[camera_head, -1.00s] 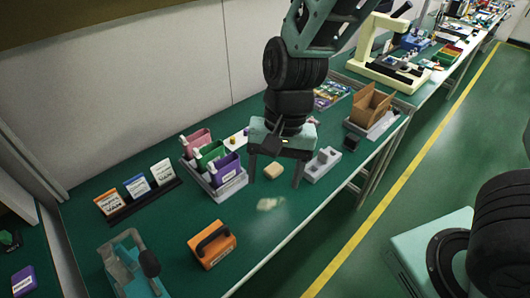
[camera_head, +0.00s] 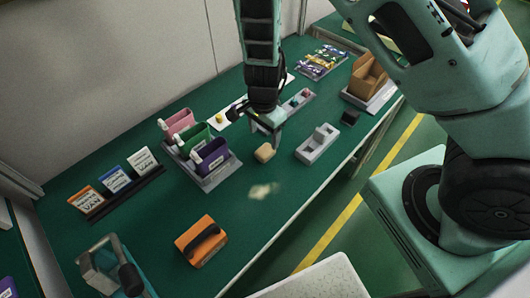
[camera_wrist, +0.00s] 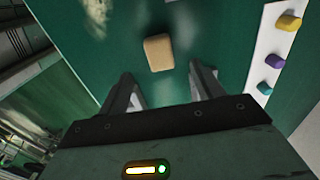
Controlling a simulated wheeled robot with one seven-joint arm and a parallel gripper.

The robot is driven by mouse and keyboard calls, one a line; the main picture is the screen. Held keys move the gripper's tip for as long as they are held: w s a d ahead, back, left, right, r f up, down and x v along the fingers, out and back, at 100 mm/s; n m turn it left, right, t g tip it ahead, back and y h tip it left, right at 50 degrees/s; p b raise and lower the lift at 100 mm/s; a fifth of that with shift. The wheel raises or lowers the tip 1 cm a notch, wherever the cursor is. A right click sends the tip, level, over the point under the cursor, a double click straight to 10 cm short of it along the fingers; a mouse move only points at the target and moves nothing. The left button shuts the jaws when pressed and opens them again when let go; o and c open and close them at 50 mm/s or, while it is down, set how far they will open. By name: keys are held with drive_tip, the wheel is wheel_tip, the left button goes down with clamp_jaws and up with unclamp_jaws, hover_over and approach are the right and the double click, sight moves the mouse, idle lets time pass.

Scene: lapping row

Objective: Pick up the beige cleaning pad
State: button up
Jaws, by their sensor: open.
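The beige cleaning pad (camera_head: 265,153) is a small rounded block lying on the green bench top. It also shows in the wrist view (camera_wrist: 158,52), ahead of and roughly between my open fingers. My gripper (camera_head: 267,136) is above the bench just behind the pad in the head view. In the wrist view my gripper (camera_wrist: 163,82) has its two fingers apart with nothing between them, and the pad lies beyond the fingertips.
A grey block with raised parts (camera_head: 318,144) stands right of the pad. A tray with pink, green and purple holders (camera_head: 208,184) stands left. A pale smear (camera_head: 262,190) lies in front, and an orange box (camera_head: 201,241) sits nearer. A white strip (camera_wrist: 268,60) holds small coloured pieces.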

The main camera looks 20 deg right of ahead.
sight(265, 150)
drive_tip(key=f, duration=0.7)
drive_tip(key=shift+d+f, duration=0.2)
drive_tip(key=shift+f, duration=0.1)
drive_tip(key=c, duration=1.1)
